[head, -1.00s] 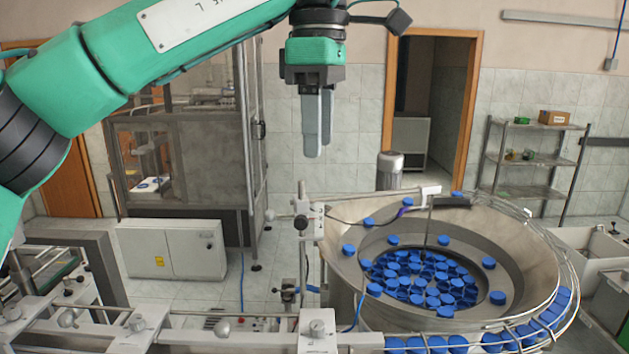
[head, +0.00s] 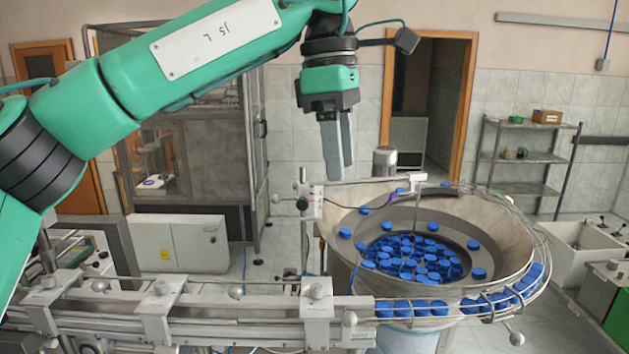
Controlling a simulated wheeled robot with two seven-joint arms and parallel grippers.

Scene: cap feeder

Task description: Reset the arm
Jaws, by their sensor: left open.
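My left gripper (head: 338,176) hangs from the green left arm in the upper middle of the head view. Its long grey fingers point down and are empty, seen nearly edge-on. It is in the air above the left rim of the metal feeder bowl (head: 508,250), apart from it. Blue caps (head: 415,256) lie heaped in the bowl, and a row of them sits in the outer track at its front right. My right gripper is not in the view.
A metal conveyor rail (head: 225,321) with clamps runs along the front left. A white cabinet (head: 180,243) and a framed machine enclosure (head: 205,160) stand behind it. A shelf rack (head: 527,157) stands at the back right. The air around the gripper is clear.

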